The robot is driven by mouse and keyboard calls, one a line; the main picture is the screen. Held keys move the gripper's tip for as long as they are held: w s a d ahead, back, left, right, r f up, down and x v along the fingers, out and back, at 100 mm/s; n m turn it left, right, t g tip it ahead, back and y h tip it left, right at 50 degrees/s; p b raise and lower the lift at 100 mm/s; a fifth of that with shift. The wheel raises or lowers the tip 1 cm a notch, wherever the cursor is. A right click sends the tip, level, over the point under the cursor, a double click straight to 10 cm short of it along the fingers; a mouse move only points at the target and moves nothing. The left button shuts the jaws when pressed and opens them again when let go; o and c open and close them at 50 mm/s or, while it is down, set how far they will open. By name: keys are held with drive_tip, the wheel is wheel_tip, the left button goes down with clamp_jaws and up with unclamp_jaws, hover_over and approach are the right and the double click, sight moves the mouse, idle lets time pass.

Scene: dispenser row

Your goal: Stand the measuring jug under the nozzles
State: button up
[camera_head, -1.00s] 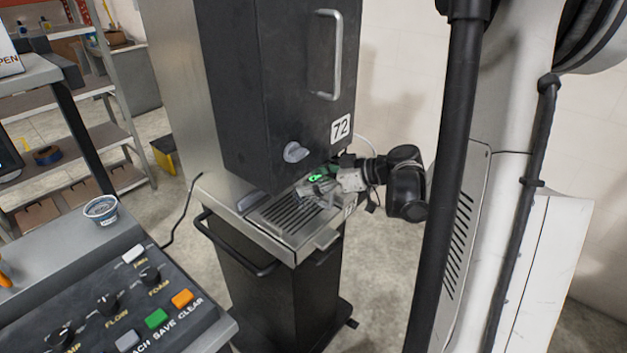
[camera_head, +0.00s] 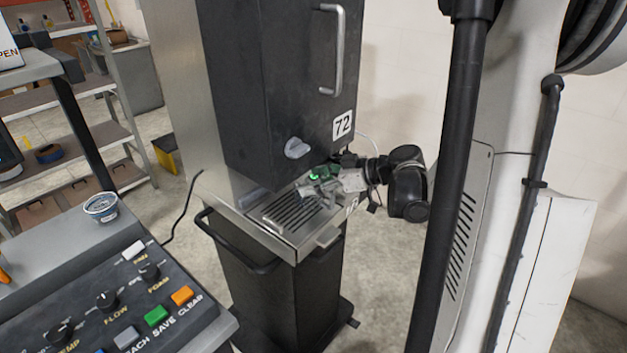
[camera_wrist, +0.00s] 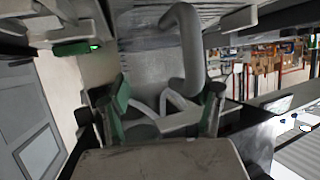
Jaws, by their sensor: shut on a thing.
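My gripper (camera_head: 322,186) is at the right side of the dispenser's drip tray (camera_head: 292,218), low under the dispenser head. In the wrist view its green-sided fingers (camera_wrist: 165,110) are closed in on pale, angled pieces. A thick grey curved bar (camera_wrist: 188,50) rises just beyond the fingertips. It looks like a handle, but I cannot tell for certain that it is the measuring jug's. The jug's body is not clear in either view; it is small, pale or see-through near my fingers. The nozzles are hidden beneath the dark dispenser head (camera_head: 265,100), marked 72.
A grey knob (camera_head: 297,148) juts from the head's lower front, close above my gripper. A black rail (camera_head: 235,250) runs round the cart's left side. A control panel (camera_head: 120,310) and a small tub (camera_head: 101,207) stand at the left front. Shelves stand at the back left.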

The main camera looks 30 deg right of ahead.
drive_tip(key=o, duration=1.3)
